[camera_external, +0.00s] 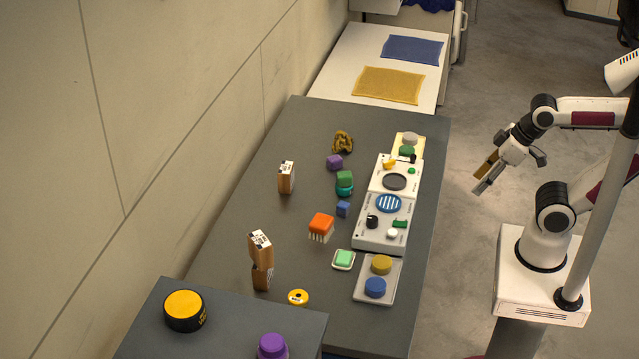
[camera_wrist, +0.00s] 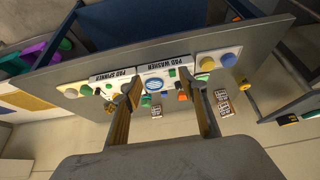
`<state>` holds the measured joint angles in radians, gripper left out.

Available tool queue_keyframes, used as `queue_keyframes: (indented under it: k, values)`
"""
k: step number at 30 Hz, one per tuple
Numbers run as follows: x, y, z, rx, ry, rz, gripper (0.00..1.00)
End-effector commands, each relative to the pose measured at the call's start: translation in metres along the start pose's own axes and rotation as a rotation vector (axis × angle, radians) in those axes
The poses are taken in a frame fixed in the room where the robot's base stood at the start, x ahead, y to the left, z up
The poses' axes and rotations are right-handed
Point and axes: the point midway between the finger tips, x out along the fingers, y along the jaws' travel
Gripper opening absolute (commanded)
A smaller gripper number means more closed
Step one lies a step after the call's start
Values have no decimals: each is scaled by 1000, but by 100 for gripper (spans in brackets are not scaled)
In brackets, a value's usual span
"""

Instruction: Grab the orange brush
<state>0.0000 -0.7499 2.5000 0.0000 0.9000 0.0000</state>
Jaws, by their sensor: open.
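The orange brush (camera_external: 321,222) stands on the grey table, its pale bristles pointing down, left of the white machine panel. In the wrist view a small orange patch, likely the brush (camera_wrist: 182,97), shows close by the right finger, which partly hides that area. My gripper (camera_external: 483,180) is open and empty. It hangs over the floor to the right of the table, well apart from the brush. In the wrist view the two fingers of my gripper (camera_wrist: 160,88) are spread, with the table far beyond them.
A wall borders the left.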

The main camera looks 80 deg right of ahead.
Motion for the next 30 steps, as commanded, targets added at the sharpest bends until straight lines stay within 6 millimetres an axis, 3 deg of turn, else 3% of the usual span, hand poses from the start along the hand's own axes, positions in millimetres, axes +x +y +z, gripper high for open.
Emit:
queue_keyframes:
  k: [8, 12, 23, 30]
  values:
    - [0, 0, 0, 0, 0, 0, 42]
    - [0, 0, 0, 0, 0, 0, 65]
    - [0, 0, -1, -1, 1, -2, 65]
    - [9, -10, -18, -7, 24, -31, 65]
